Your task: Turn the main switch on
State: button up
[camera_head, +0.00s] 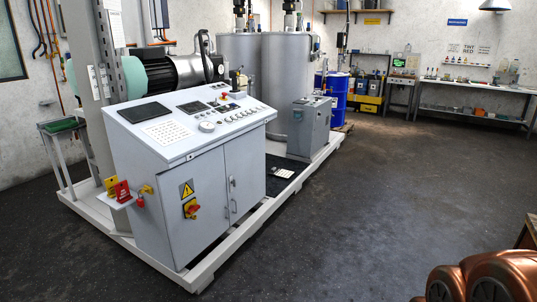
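The main switch (191,208) is a red rotary handle on a yellow plate. It sits on the left front door of the grey control cabinet (210,185), below a yellow warning triangle (186,189). The angle of its handle is too small to read surely. Copper-coloured rounded parts at the bottom right corner look like part of my own arm. My gripper's fingers are not in view, and nothing of mine touches the switch.
The cabinet stands on a raised white frame (205,272). Red tags and a padlock (122,191) hang on a small shelf at its left. Two grey tanks (290,85) and a blue drum (337,95) stand behind. The dark floor (350,220) in front is clear.

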aim_at(192, 209)
jog(key=i, duration=0.65)
jog(key=u, duration=1.05)
jog(key=k, duration=0.45)
jog(key=u, duration=0.5)
jog(key=i, duration=1.5)
jog(key=z, duration=0.6)
